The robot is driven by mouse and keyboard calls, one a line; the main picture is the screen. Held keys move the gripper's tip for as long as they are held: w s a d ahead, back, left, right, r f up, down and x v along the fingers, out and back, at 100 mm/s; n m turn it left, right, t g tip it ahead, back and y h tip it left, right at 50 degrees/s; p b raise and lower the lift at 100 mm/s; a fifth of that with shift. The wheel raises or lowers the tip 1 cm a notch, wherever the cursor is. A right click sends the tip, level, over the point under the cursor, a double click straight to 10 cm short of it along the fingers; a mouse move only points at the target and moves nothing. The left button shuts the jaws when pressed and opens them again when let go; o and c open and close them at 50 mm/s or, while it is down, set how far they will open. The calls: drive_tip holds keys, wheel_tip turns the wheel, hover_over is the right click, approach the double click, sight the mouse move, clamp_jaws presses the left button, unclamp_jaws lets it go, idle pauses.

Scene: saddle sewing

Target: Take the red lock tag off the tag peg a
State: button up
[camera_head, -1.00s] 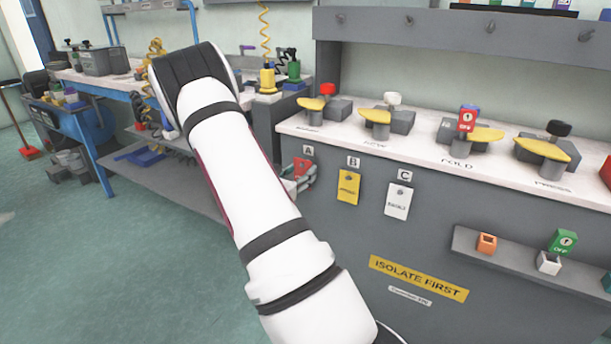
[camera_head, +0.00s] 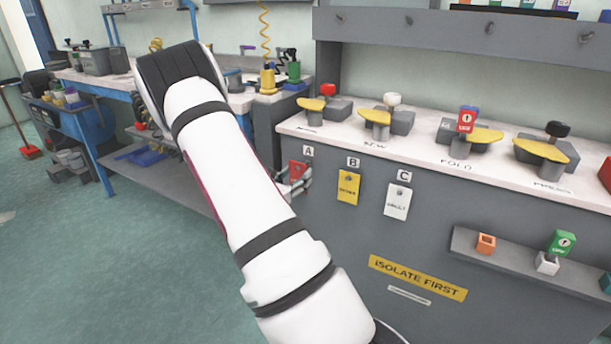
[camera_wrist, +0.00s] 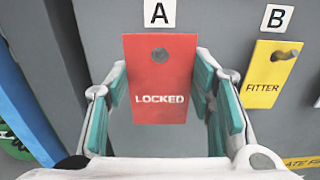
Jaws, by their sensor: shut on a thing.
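The red lock tag (camera_wrist: 160,95), marked LOCKED, hangs upright below the A label (camera_wrist: 159,13) in the wrist view. A dark round spot shows at its hole; I cannot tell whether peg a is still in it. My gripper (camera_wrist: 162,108) is shut on the tag, its teal-padded fingers at the tag's left and right edges. In the head view the red tag (camera_head: 295,171) is small at the bench's left end, partly covered by my gripper (camera_head: 297,186). My white arm hides the area left of it.
A yellow tag (camera_head: 348,187) hangs under B and a white tag (camera_head: 397,202) under C, to the right. A small shelf (camera_head: 520,265) with coloured blocks juts out lower right. Yellow levers (camera_head: 376,116) line the bench top. A blue-framed workbench (camera_head: 90,150) stands left.

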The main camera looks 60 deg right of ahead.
drive_tip(key=shift+s+a+r+p, duration=0.1)
drive_tip(key=shift+a+p, duration=0.15)
drive_tip(key=shift+a, duration=1.1)
drive_tip(key=shift+s+a+r+p, duration=0.1)
drive_tip(key=shift+a+p, duration=0.1)
drive_tip(key=shift+a, duration=1.1)
